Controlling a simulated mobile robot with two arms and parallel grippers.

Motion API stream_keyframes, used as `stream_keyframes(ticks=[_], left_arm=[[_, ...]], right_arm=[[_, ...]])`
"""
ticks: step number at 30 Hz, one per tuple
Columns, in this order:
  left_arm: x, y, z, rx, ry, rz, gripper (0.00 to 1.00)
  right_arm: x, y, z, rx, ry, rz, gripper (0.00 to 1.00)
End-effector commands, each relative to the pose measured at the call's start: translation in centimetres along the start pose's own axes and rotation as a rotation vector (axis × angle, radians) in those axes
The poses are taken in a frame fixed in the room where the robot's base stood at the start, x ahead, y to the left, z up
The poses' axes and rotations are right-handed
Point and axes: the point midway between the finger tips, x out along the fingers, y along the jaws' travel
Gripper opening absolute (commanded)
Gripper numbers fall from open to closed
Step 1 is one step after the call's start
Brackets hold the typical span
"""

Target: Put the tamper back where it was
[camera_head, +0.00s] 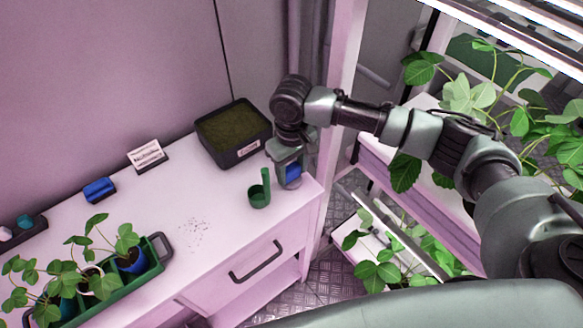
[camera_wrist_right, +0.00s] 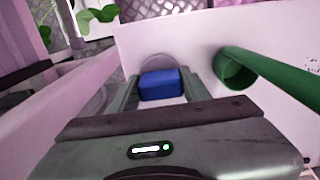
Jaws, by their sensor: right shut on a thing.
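My right gripper (camera_head: 290,158) comes down over the right end of the white cabinet top. It is shut on a blue block-shaped thing (camera_head: 293,171), which I take to be the tamper. In the right wrist view the blue tamper (camera_wrist_right: 160,85) sits between the two fingers (camera_wrist_right: 160,92), with a round grey disc shape just beyond it. The gripper hides part of it, and I cannot tell whether it touches the cabinet top. My left gripper is not in view.
A green scoop (camera_head: 259,197) with an upright handle stands left of the gripper. A black soil tray (camera_head: 237,153) is behind. A white label card (camera_head: 147,154), a blue block (camera_head: 98,188) and a green planter (camera_head: 152,267) are farther left. The cabinet top's (camera_head: 215,205) middle is mostly clear, with dark specks.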

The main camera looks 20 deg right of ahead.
Motion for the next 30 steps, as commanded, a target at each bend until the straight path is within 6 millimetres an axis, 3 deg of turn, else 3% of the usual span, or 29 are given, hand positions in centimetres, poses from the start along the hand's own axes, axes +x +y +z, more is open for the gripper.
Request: stream_keyframes(ticks=[8,9,11,23,30], left_arm=[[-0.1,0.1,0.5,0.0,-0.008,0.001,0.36],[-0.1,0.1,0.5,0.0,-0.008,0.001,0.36],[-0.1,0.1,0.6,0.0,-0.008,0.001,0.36],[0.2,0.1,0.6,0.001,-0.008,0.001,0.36],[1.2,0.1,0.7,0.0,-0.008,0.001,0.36]], right_arm=[[0.2,0.0,0.0,0.0,0.0,-0.001,0.15],[0.2,0.0,0.0,0.0,0.001,-0.001,0.55],[0.2,0.0,0.0,0.0,0.001,-0.001,0.69],[-0.3,0.0,-0.1,-0.001,0.002,0.0,0.69],[-4.5,0.0,-0.2,-0.001,0.007,-0.001,0.69]])
